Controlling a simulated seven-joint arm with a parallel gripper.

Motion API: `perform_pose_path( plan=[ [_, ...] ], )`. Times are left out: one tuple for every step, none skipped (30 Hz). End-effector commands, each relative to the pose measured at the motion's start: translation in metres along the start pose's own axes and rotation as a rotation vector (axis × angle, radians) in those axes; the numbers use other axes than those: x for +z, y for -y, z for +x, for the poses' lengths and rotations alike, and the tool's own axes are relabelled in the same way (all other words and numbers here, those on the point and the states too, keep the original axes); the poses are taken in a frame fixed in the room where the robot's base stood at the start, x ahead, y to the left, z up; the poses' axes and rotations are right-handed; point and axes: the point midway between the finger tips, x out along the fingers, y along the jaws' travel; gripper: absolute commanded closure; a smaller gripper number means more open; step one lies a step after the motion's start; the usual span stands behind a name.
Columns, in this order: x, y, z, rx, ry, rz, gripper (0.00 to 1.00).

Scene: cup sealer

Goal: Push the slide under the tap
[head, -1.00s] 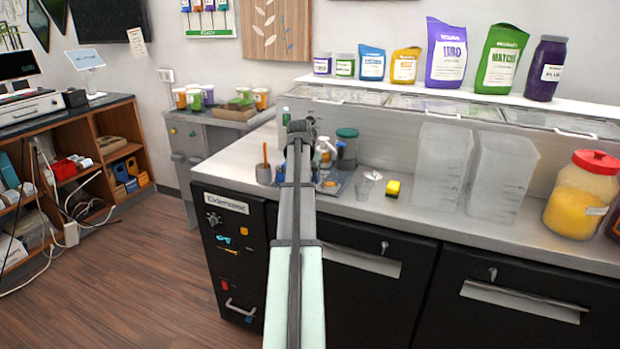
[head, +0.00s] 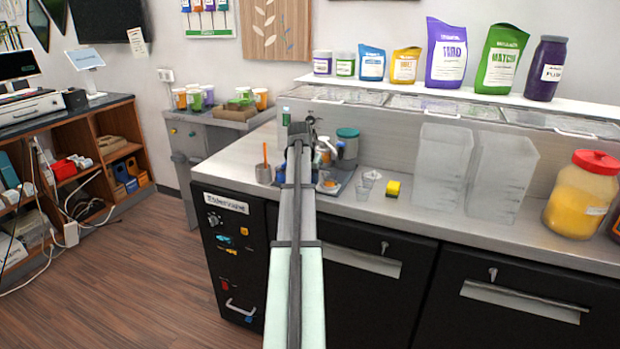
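My arm reaches away over the steel counter, and my gripper (head: 301,130) is at its far end, near the back wall of the counter. It is small and dark there, and I cannot make out its fingers or whether they are open. I cannot pick out a slide or a tap for certain; the arm hides part of that area. A blue-grey tray (head: 338,189) with bottles on it lies just right of the arm. A small white-and-green item (head: 286,116) shows left of the gripper.
A cup with an orange stick (head: 263,174) stands left of the arm. Clear bins (head: 441,168) and a red-lidded jar (head: 582,198) stand further right.

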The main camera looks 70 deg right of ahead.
Motion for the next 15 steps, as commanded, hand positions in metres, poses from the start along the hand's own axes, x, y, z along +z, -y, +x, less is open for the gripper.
perform_pose_path(
  plan=[
    [0.0,0.0,0.0,0.0,0.0,0.0,1.0],
    [0.0,0.0,0.0,0.0,0.0,0.0,1.0],
    [0.0,0.0,0.0,0.0,0.0,0.0,1.0],
    [0.0,0.0,0.0,0.0,0.0,0.0,1.0],
    [0.0,0.0,0.0,0.0,0.0,0.0,1.0],
    [-0.001,0.0,0.0,0.0,0.0,0.0,1.0],
    [-0.003,0.0,0.001,0.0,0.0,0.0,1.0],
    [-0.005,0.0,0.002,0.0,0.0,0.0,1.0],
    [-0.009,0.001,0.003,0.001,0.0,0.0,1.0],
    [-0.013,0.001,0.005,0.001,0.001,0.001,1.0],
    [-0.018,0.001,0.006,0.001,0.001,0.001,1.0],
    [-0.025,0.001,0.01,0.001,0.001,0.001,1.0],
    [-0.032,0.002,0.012,0.001,0.001,0.001,1.0],
    [-0.039,0.002,0.015,0.001,0.001,0.002,1.0],
    [-0.048,0.002,0.019,0.0,0.001,0.002,1.0]
  ],
)
